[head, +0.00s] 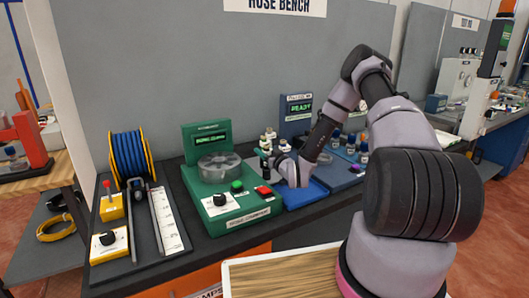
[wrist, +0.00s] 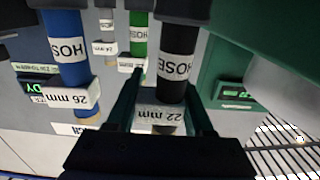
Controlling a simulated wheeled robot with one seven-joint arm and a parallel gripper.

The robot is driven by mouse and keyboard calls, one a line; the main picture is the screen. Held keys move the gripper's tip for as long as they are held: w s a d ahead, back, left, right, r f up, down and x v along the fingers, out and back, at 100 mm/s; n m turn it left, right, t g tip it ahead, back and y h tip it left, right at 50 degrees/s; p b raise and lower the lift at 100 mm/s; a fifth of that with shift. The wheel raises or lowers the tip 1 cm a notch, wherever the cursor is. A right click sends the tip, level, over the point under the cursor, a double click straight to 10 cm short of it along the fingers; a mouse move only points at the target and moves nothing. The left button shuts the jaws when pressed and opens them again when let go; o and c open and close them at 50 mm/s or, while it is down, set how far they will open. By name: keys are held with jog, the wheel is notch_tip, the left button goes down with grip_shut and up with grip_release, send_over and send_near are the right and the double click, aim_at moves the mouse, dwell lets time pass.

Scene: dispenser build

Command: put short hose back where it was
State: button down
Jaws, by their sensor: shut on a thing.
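A black hose piece (wrist: 174,62) marked "HOSE" with a white "22 mm" tag (wrist: 160,113) is between the fingers of my gripper (wrist: 160,100) in the wrist view. The gripper is shut on it. The wrist view looks upside down. In the head view my gripper (head: 278,166) is low over the bench, just right of the green machine; the arm hides much of that spot. Whether the black hose touches a seat or hangs free cannot be told.
A blue hose piece (wrist: 68,50) with a "26 mm" tag and a green hose piece (wrist: 139,38) stand close by. The green machine (head: 236,205) is left of my gripper, a blue tray (head: 300,195) beneath it. A blue hose reel (head: 131,158) stands far left.

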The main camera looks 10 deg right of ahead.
jog(key=shift+c, duration=1.4)
grip_release()
jog(key=shift+f, duration=0.1)
